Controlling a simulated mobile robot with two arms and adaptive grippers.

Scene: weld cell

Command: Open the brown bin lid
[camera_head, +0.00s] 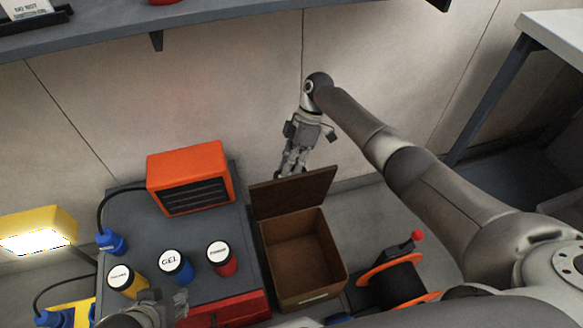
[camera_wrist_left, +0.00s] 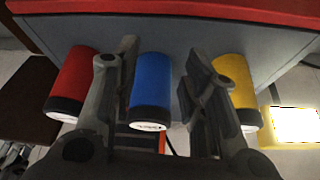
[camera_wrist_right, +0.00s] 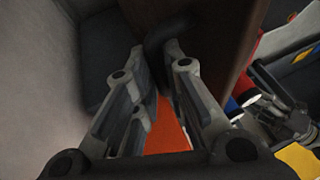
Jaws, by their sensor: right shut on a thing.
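The brown bin (camera_head: 283,293) stands on the floor right of the grey cabinet, its inside visible and empty. Its brown lid (camera_head: 292,194) stands raised, near upright, at the bin's back edge. The lid also shows as a brown panel in the right wrist view (camera_wrist_right: 215,40). My right gripper (camera_head: 291,172) is at the lid's top edge, behind it. It is shut on a dark part at the lid, seemingly its handle (camera_wrist_right: 168,35); the fingertips partly hide it. My left gripper (camera_wrist_left: 162,65) is open and empty above the cabinet's front; the head view shows only part of it.
The cabinet (camera_head: 135,215) holds an orange heater (camera_head: 190,177) and yellow (camera_head: 128,281), blue (camera_head: 175,266) and red (camera_head: 221,259) cans. An orange reel (camera_head: 388,272) stands close right of the bin. A shelf (camera_head: 130,29) runs along the wall above.

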